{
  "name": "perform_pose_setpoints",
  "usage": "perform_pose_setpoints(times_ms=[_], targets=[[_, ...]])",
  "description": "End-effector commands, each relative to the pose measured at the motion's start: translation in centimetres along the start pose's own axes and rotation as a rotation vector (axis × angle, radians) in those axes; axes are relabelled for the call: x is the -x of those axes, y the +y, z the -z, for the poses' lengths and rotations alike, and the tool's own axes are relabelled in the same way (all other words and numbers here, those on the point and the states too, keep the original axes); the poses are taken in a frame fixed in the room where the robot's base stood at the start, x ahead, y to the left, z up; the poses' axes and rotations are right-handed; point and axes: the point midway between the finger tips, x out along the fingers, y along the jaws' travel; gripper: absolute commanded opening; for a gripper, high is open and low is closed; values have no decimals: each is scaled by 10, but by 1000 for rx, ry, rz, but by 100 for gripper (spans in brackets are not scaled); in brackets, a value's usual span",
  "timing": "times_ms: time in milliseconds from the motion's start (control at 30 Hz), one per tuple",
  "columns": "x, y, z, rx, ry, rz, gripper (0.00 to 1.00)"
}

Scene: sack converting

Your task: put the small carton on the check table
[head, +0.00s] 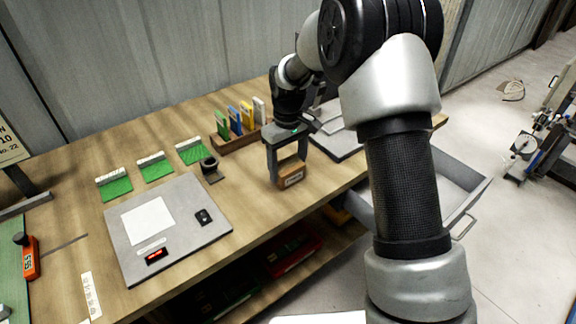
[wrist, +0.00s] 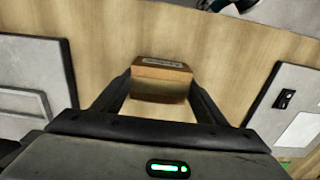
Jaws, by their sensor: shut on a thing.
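The small carton (head: 291,176) is a brown box with a pale label on its side. My gripper (head: 287,170) is shut on it, one finger on each side, over the front part of the wooden table (head: 243,185). In the wrist view the carton (wrist: 160,80) sits between the two fingertips (wrist: 160,86). I cannot tell whether its bottom touches the table top. No label in view clearly names the check table.
A grey plate (head: 185,255) with a white sheet and a small display lies to the left. A rack of coloured cards (head: 240,138) stands behind my gripper. Several green pads with white tops line the back left. An open grey drawer (head: 455,195) juts out at right.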

Motion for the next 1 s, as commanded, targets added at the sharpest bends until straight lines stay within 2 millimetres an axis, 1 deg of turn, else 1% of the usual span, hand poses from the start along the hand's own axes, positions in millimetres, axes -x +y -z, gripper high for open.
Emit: perform_pose_setpoints(times_ms=[100, 133, 200, 233, 500, 633, 767, 1000], targets=[[-5, 0, 0, 0, 0, 0, 43], [-3, 0, 0, 0, 0, 0, 71], [-3, 0, 0, 0, 0, 0, 83], [-3, 0, 0, 0, 0, 0, 85], [-2, 0, 0, 0, 0, 0, 85], [7, 0, 1, 0, 2, -1, 85], [30, 1, 1, 0, 4, -2, 85], [83, 1, 1, 0, 3, -2, 85]])
